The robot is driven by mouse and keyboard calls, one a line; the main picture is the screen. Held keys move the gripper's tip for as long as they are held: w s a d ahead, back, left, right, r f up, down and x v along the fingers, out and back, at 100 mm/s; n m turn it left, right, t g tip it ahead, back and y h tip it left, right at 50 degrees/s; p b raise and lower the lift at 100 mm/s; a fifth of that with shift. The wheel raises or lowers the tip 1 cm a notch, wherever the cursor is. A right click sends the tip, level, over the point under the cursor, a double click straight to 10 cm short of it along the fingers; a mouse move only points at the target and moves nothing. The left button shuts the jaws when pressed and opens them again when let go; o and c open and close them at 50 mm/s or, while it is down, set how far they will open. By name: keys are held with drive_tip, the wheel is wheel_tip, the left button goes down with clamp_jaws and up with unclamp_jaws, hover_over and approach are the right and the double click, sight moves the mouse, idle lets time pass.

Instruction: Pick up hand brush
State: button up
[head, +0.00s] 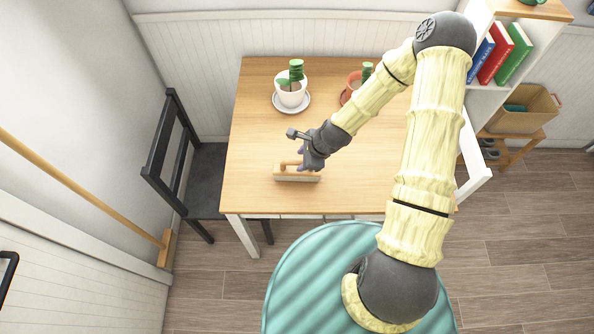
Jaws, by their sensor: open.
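The hand brush (297,174) lies on the wooden table near its front left edge. It has a light wooden body and a pale lower side. My gripper (301,165) is right above the brush's handle, with my arm reaching in from the right. The gripper is open. Its fingertips are small and partly hidden, so I cannot tell whether they touch the brush.
The table (255,135) also bears a white potted plant (291,94) on a saucer and a terracotta pot (354,80) partly behind my arm. A black chair (208,170) stands at the left. A shelf with books (496,55) stands at the right.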

sight(297, 162)
drive_tip(key=shift+a+p+x, duration=0.2)
drive_tip(key=shift+p+x, duration=0.55)
drive_tip(key=shift+x, duration=1.6)
drive_tip(key=shift+r, duration=0.1)
clamp_jaws()
